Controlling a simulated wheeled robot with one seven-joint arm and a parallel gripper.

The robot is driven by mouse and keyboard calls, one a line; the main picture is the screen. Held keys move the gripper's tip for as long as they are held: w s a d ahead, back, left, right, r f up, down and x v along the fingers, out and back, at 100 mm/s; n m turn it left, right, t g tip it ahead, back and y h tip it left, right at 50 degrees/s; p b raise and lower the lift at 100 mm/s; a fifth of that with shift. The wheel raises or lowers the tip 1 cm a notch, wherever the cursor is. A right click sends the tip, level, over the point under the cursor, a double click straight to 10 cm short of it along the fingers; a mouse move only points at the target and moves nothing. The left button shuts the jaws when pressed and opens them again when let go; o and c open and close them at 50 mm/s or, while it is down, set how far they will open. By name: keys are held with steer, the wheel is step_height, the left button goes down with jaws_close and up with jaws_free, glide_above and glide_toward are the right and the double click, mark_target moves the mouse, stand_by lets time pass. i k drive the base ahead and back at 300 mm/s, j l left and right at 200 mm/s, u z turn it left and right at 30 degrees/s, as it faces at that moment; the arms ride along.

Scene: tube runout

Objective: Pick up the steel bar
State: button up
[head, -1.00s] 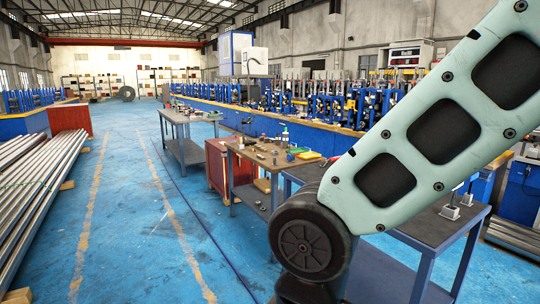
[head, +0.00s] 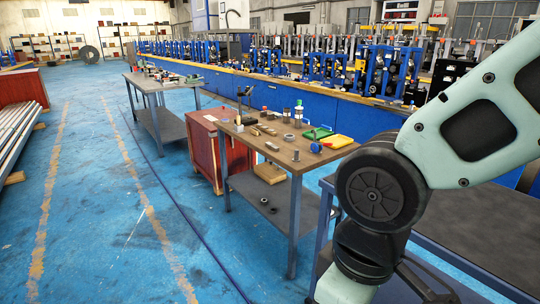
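A wood-topped work table (head: 318,157) stands in the middle of the head view with several small parts on it. Short bar-like pieces (head: 265,129) lie near the table's middle; they are too small to tell which, if any, is the steel bar. My arm comes in from the right and bends down at a dark round joint in front of the table's right side. My gripper cannot be made out, and the arm's lower end runs out of the bottom of the picture.
A green tray (head: 318,133) and a yellow tray (head: 337,141) sit on the table. A red cabinet (head: 205,150) stands behind it, and a dark-topped table (head: 470,235) is at the right. Long metal tubes (head: 18,125) lie at far left. The blue floor between is open.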

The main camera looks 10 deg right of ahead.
mark_target(269, 144)
steer(key=i+j+z, duration=0.2)
steer(key=i+j, duration=0.75)
steer(key=i, duration=0.3)
steer(key=i+j+z, duration=0.2)
steer(key=i+j, duration=0.9)
steer(key=i, duration=0.1)
